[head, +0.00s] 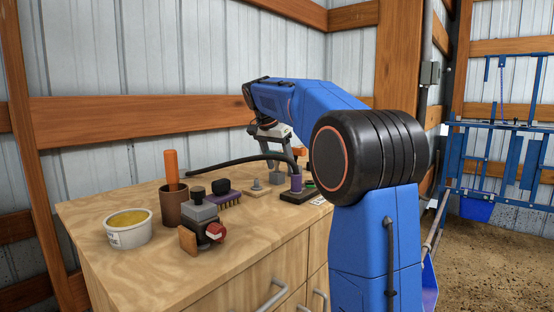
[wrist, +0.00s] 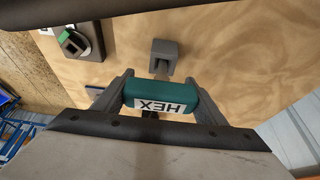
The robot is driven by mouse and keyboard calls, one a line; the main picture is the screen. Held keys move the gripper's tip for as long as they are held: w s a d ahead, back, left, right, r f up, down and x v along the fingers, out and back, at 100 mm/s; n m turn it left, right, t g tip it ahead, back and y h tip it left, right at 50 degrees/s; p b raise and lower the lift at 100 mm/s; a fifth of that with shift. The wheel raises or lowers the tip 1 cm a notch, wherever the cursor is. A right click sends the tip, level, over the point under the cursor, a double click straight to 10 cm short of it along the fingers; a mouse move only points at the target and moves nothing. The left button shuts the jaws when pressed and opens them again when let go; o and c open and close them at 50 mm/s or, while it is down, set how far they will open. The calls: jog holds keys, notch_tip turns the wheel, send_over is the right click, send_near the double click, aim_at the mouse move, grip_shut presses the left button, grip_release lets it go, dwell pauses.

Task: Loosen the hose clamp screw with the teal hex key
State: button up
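My gripper (wrist: 160,98) has its two fingers against the ends of a teal handle marked HEX (wrist: 160,95), the hex key. A grey slotted block (wrist: 164,56) stands on the bench just beyond the handle. The key's shaft is mostly hidden, so I cannot tell whether it touches the block. In the head view my gripper (head: 279,158) points down over the back of the bench, and the key cannot be made out there. The clamp screw is not clearly visible.
A dark plate with a green-marked part (wrist: 75,42) lies left of the key in the wrist view. A brown cup with an orange-handled tool (head: 171,202), a tub (head: 128,229), a grey-and-red device (head: 204,222) and a purple brush (head: 224,198) crowd the bench's left half.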

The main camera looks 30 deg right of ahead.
jog(key=c, duration=0.4)
jog(key=shift+o, duration=0.2)
notch_tip(320, 180, up, 10)
jog(key=shift+r, duration=0.1)
jog(key=shift+o, duration=0.5)
